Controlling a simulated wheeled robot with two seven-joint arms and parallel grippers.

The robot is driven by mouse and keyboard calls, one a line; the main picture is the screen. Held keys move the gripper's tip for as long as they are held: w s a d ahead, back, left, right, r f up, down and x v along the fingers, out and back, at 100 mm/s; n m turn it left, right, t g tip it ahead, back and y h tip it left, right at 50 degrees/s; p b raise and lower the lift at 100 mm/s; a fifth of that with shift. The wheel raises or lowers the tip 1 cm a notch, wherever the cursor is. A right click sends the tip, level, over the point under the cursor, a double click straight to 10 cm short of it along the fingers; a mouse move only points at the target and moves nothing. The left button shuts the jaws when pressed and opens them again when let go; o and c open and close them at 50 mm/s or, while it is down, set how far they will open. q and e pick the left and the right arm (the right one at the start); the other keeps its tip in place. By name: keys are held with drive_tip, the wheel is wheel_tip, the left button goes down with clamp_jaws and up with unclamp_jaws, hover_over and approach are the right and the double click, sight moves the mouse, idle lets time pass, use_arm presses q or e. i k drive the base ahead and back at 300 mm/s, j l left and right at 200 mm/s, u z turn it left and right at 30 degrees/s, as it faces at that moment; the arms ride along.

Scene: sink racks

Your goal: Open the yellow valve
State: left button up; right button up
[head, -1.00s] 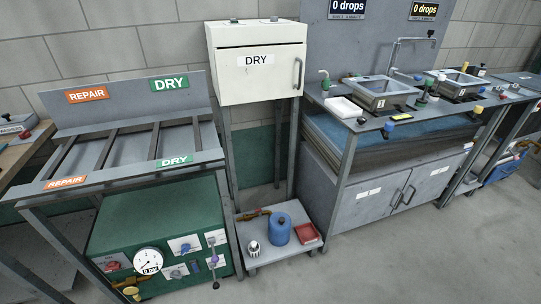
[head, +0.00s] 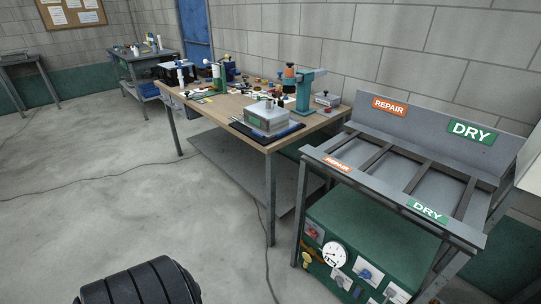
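A small yellow fitting (head: 306,260), which looks like the yellow valve, sits at the left end of the green box's front, low in the head view. It is small, and I cannot tell whether it is open or shut. The green box (head: 372,232) stands under the grey rack and carries a round white gauge (head: 334,254) just right of the yellow fitting. A red knob on a pale plate (head: 313,233) is above the fitting. Neither of my grippers is in view.
The grey rack (head: 480,176) with REPAIR and DRY signs stands above the green box. A wooden-topped workbench (head: 215,116) with a scale and tools is to its left. Open concrete floor (head: 110,205) lies at left, crossed by thin cables. A blue door (head: 196,28) is behind.

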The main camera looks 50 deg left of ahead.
sight(306, 262)
drive_tip(key=i+j+u, duration=0.2)
drive_tip(key=u, duration=0.3)
drive_tip(key=i+j+u, duration=0.1)
drive_tip(key=i+u, duration=0.2)
drive_tip(key=u, duration=0.2)
